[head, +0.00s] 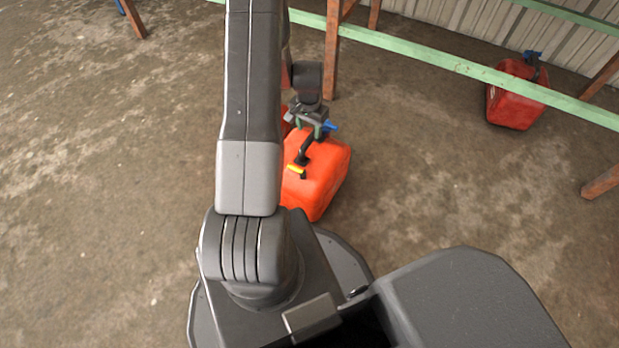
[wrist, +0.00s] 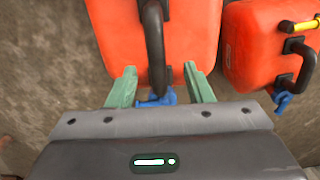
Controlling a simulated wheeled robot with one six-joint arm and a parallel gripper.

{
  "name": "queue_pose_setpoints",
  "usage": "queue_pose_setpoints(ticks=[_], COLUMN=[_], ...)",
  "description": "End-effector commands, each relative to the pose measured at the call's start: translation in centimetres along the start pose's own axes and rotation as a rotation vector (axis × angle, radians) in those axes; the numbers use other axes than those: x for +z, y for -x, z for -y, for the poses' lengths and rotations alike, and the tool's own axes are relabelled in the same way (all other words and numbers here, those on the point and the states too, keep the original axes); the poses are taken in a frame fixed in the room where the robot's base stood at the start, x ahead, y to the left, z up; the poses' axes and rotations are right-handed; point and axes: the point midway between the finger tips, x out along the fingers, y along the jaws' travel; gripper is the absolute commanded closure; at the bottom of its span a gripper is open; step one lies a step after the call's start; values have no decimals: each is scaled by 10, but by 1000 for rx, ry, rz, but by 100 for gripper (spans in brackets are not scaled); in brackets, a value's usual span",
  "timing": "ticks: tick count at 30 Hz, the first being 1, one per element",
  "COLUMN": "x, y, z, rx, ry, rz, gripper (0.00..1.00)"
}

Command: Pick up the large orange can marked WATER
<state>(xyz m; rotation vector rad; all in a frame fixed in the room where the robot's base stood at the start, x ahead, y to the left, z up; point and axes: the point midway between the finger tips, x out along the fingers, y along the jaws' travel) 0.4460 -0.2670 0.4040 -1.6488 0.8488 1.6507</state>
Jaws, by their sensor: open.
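Two orange cans are near my gripper, and no WATER marking is legible on either. In the wrist view one can (wrist: 185,30) lies ahead, with a black handle (wrist: 155,50) and a blue fitting (wrist: 158,100). My gripper (wrist: 160,70) is open, with one green finger on each side of that handle; contact cannot be told. A second can (wrist: 245,55), with a yellow-tipped spout, is at the right. In the head view the near can (head: 325,178) has a yellow-orange piece and black handle; my gripper (head: 308,128) is at its far end, and my arm hides much behind it.
Another red-orange can (head: 515,100) stands at the far right by a green rail (head: 440,62) and a corrugated wall (head: 490,25). Brown posts (head: 331,60) rise behind my gripper. The concrete floor (head: 110,170) at left is clear.

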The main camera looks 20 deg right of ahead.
Motion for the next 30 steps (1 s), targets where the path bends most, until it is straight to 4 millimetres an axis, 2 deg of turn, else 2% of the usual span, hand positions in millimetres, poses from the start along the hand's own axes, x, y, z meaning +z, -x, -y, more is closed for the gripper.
queue_pose_setpoints(ticks=[1, 3, 11, 19, 27, 30], x=[0, 0, -1, -2, -2, -2], y=[-10, -18, -33, -72, -74, -74], z=[0, 0, -1, -4, -4, -4], rx=[1, 1, 0, 0, 0, 0], ry=[0, 0, 0, 1, 1, 1], rz=[1, 1, 0, 0, -1, -1], gripper=[53, 53, 53, 53, 53, 73])
